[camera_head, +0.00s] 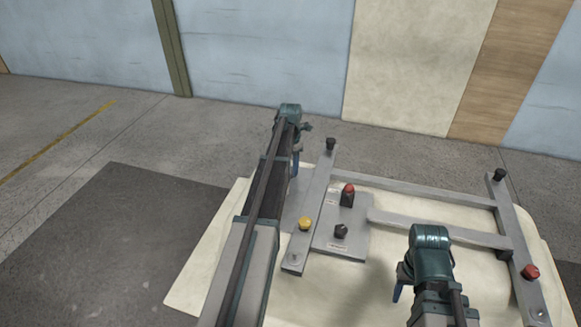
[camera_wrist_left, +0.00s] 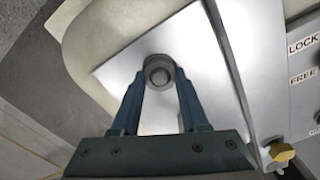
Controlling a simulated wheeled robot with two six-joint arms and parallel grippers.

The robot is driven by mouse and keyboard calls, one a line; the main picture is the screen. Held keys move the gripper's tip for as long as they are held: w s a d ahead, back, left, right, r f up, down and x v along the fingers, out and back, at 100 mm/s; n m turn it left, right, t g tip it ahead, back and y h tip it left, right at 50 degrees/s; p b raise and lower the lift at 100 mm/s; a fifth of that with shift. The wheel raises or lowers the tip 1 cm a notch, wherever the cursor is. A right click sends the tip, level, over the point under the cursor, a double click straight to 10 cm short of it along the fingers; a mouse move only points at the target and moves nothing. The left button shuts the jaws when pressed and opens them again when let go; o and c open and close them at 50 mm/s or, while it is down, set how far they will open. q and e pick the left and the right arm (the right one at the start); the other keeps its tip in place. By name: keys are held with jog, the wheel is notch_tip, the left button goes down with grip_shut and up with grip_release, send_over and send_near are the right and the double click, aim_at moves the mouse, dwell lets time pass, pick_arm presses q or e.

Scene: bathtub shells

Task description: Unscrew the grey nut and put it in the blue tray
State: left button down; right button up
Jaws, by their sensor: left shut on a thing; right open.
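In the left wrist view, my left gripper (camera_wrist_left: 158,88) is shut on the round grey nut (camera_wrist_left: 158,74), one blue finger on each side of it. The nut sits at a flat metal plate (camera_wrist_left: 195,50); I cannot tell whether it is still threaded there. In the head view my left gripper (camera_head: 296,165) is at the far left edge of the metal frame, and my arm hides the nut. My right gripper (camera_head: 398,290) is open over the front of the cream shell, partly hidden by its wrist. I see no blue tray in either view.
A grey metal frame (camera_head: 430,188) lies on the cream shell (camera_head: 205,265). It carries black, red and yellow knobs, with a yellow one (camera_head: 305,223) near my left arm. LOCK and FREE labels (camera_wrist_left: 302,60) show in the wrist view. Open floor lies at left.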

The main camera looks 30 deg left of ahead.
pick_arm(q)
jog(key=shift+n, duration=0.3)
jog(key=shift+c, duration=1.7)
grip_release()
jog(key=shift+c, duration=0.3)
jog(key=shift+c, duration=0.5)
